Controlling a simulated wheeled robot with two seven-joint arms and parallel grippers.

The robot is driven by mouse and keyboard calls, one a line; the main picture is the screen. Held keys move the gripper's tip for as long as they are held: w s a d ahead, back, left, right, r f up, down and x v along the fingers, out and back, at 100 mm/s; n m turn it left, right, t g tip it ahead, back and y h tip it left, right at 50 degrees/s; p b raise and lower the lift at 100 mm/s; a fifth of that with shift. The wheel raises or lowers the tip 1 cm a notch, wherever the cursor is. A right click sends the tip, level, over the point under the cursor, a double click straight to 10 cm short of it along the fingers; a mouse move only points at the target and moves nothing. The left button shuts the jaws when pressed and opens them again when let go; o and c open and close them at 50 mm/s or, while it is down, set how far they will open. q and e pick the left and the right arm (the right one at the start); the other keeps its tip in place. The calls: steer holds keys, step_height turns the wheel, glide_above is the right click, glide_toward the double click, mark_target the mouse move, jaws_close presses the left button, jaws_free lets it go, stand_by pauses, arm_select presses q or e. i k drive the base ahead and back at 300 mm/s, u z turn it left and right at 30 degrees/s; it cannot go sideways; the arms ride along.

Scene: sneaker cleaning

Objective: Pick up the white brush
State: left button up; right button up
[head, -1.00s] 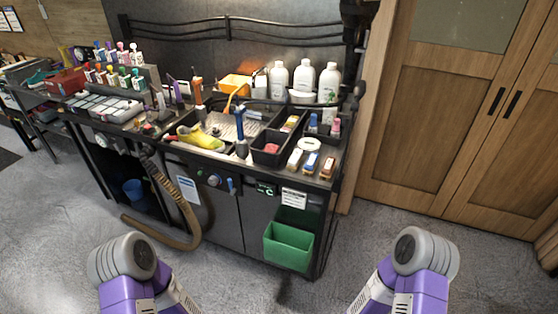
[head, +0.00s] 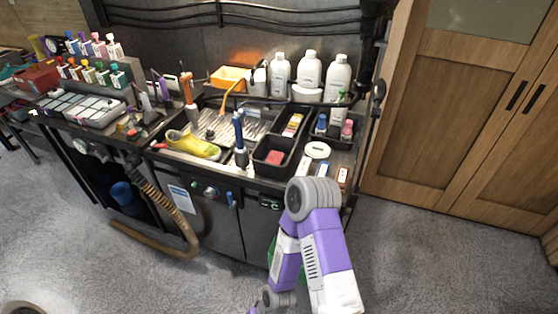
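Several small brushes or blocks lie in a row at the front right corner of the workbench (head: 268,183) in the head view. The leftmost of them, a pale one (head: 303,164), looks like the white brush; it is too small to be sure. Beside it lie one with a blue part (head: 324,168) and one with an orange-brown part (head: 342,175). My purple and white right arm rises in front of the bench, just below these items. Neither of my grippers is in view. Nothing seems to cover the pale item.
A black tray with a pink item (head: 274,157) and a white round dish (head: 317,150) are near the brushes. White bottles (head: 309,75) stand behind. A yellow shoe (head: 193,145) lies left of an upright blue-handled brush (head: 239,135). A hose (head: 165,205) hangs in front.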

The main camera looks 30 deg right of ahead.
mark_target(303, 169)
steer(key=z, duration=0.45)
steer(key=i, duration=0.65)
steer(key=z, duration=0.65)
